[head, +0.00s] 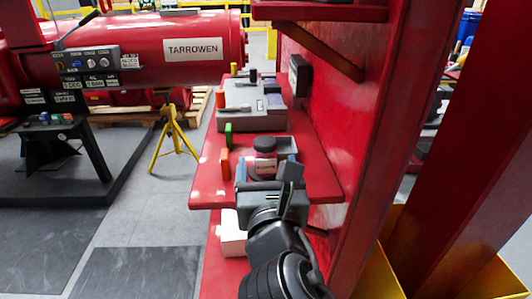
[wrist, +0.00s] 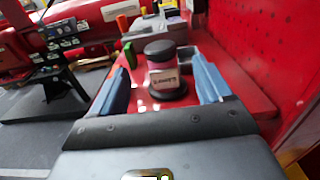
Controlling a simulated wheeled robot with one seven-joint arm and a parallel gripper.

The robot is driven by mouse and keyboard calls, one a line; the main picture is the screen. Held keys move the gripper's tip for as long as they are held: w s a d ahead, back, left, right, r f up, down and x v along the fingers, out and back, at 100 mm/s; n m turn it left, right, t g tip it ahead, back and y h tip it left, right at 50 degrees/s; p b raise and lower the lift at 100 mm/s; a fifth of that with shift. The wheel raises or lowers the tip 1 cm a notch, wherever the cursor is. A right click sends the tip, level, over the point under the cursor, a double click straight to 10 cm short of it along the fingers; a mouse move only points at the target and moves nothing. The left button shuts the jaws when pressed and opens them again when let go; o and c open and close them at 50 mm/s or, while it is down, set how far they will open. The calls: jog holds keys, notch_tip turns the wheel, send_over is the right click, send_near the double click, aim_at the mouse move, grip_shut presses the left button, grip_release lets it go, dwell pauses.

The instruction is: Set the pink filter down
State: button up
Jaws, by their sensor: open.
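The pink filter (wrist: 162,64) is a short cylinder with a dark cap, a dark base and a white label. It stands upright on the red shelf (head: 209,188), and it also shows in the head view (head: 264,147). My gripper (wrist: 161,70) is open, with one blue finger on either side of the filter. In the wrist view a gap shows between the filter and each finger. In the head view my gripper (head: 266,168) is at the near end of the shelf, and its body hides the shelf just in front of the filter.
A green block (head: 228,134) and an orange block (head: 224,163) stand left of the filter. A grey tray (head: 287,145) is behind it to the right, and a grey device (head: 250,108) is farther back. A red wall (head: 340,125) bounds the shelf on the right.

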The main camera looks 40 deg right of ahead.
jog(key=shift+v, duration=1.1)
jog(key=s+a+f+m+y, duration=0.3)
jog(key=s+f+m+y, duration=0.1)
jog(key=s+f+m, duration=0.25)
jog(key=s+a+f+m+y, duration=0.3)
jog(key=s+f+m+y, duration=0.15)
jog(key=s+f, duration=0.2)
jog(key=s+d+r+m+y, duration=0.1)
jog(key=s+d+m, duration=0.2)
jog(key=s+m, duration=1.3)
jog(key=shift+s+r+m, duration=0.3)
jog(key=shift+s+m, duration=0.05)
jog(key=shift+m, duration=0.25)
jog(key=shift+o, duration=0.3)
jog(key=shift+s+d+r+m+y, duration=0.2)
jog(key=shift+s+d+m+y, duration=0.1)
jog(key=shift+m, duration=0.2)
jog(key=shift+a, duration=0.1)
